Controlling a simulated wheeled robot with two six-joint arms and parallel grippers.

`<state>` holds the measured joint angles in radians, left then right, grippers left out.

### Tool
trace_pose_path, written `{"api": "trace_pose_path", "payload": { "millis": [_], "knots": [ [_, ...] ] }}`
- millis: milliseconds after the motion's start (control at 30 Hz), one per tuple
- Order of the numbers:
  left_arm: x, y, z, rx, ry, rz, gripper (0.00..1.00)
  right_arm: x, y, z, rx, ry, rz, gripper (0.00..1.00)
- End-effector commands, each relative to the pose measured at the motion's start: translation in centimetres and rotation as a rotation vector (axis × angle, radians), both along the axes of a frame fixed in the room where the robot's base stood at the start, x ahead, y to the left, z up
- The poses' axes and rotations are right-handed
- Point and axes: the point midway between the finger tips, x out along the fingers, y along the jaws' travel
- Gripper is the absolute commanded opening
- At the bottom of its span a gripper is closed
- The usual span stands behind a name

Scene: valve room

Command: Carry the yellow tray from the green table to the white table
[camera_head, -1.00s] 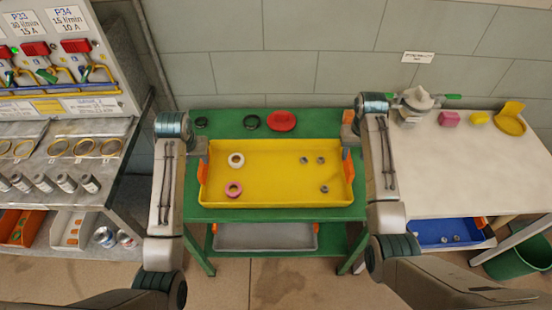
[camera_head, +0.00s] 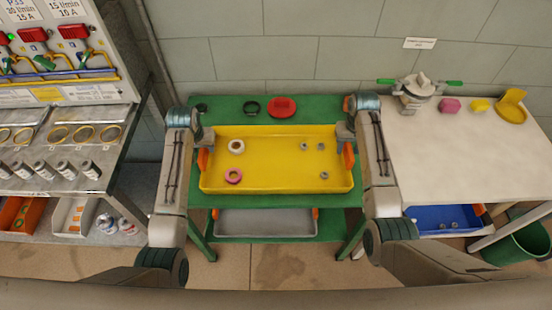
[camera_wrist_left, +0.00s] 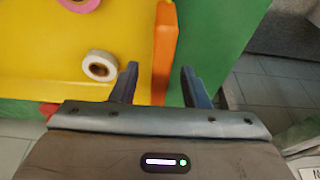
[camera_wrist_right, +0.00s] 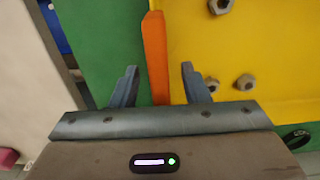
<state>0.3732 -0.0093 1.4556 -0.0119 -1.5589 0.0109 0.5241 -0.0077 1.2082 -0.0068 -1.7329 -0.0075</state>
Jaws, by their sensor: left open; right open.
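The yellow tray (camera_head: 275,178) sits on the green table (camera_head: 228,112). It holds a white ring (camera_head: 237,146), a pink ring (camera_head: 233,176) and several grey nuts (camera_head: 321,146). It has an orange handle at each short end. My left gripper (camera_wrist_left: 155,85) is open, its fingers on either side of the left handle (camera_wrist_left: 165,45). My right gripper (camera_wrist_right: 160,85) is open, its fingers on either side of the right handle (camera_wrist_right: 155,50). Neither gripper is shut on a handle. The white table (camera_head: 450,165) stands to the right.
A red round object (camera_head: 282,107) and dark rings (camera_head: 250,108) lie behind the tray. A valve (camera_head: 417,92), a pink block (camera_head: 450,105) and yellow items (camera_head: 511,106) stand along the white table's back; its front is clear. A grey tray (camera_head: 265,222) is on the lower shelf.

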Motion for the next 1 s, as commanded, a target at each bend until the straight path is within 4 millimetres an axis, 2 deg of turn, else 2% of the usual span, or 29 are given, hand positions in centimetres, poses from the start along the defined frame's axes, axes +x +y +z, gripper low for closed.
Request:
{"api": "trace_pose_path", "payload": {
  "millis": [100,233,600,633,833,1000],
  "knots": [
    [0.5,0.0,-1.6,0.000,0.001,0.000,0.42,0.0,0.0,-1.7,0.000,0.002,0.000,0.42],
    [0.8,0.0,-2.7,0.000,0.000,0.000,0.42,0.0,0.0,-2.9,0.000,0.001,0.000,0.42],
    [0.9,0.0,-3.2,0.000,-0.002,0.000,0.42,0.0,0.0,-3.3,0.000,0.000,0.000,0.42],
    [0.9,0.0,-3.2,0.000,-0.002,0.000,0.40,0.0,0.0,-3.3,0.000,-0.001,0.000,0.40],
    [0.9,0.0,-3.2,0.000,-0.001,0.000,0.01,0.0,0.0,-3.3,0.000,-0.001,0.000,0.01],
    [0.9,0.0,-3.2,0.000,-0.001,0.000,0.00,0.0,0.0,-3.3,0.000,-0.001,0.000,0.00]
  ]
}}
